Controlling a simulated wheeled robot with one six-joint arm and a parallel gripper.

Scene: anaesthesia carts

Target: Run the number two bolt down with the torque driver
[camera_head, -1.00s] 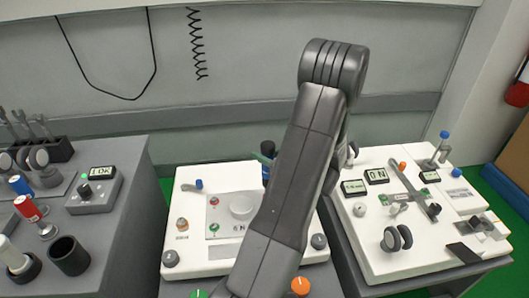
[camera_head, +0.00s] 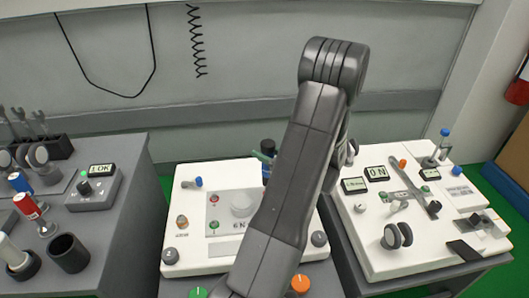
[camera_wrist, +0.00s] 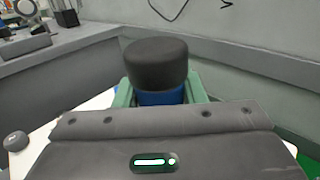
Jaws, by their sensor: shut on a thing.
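My gripper (camera_wrist: 160,96) is shut on a thick tool with a black cap and a blue body, which I take as the torque driver (camera_wrist: 156,62). Its green fingers stand on both sides of the blue part. In the head view the driver's black cap (camera_head: 268,145) shows just left of my arm, above the back of the middle white panel (camera_head: 185,250). My arm hides most of my gripper and the driver's lower end there.
The middle panel carries a round white dial (camera_head: 241,203), small red and green parts and grey corner knobs. A right white panel (camera_head: 385,270) holds displays, a bar and a black roller (camera_head: 396,236). A left grey cart holds a black cup (camera_head: 69,253), cans and a display box (camera_head: 92,187).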

